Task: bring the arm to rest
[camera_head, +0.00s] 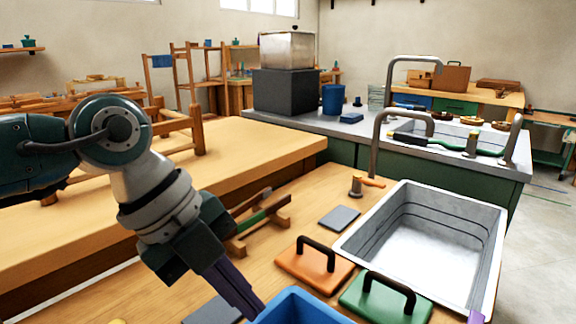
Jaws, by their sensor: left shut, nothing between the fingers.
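My left arm comes in from the left and reaches down over the wooden worktop. My left gripper (243,298), with purple fingers, is shut and empty. Its tips are beside the left rim of a blue bin (300,308) that is cut off by the bottom edge; I cannot tell whether they touch it. A small purple tip (477,317) at the bottom right edge matches my finger colour and looks like part of my right gripper; the rest is out of frame.
An orange lidded board (314,272) and a green one (385,303), both with black handles, lie near the bin. A grey sink basin (420,245) is at right, with a tall tap (376,140) behind. A wooden rack (262,222) stands beside my gripper. A grey pad (339,218) lies flat.

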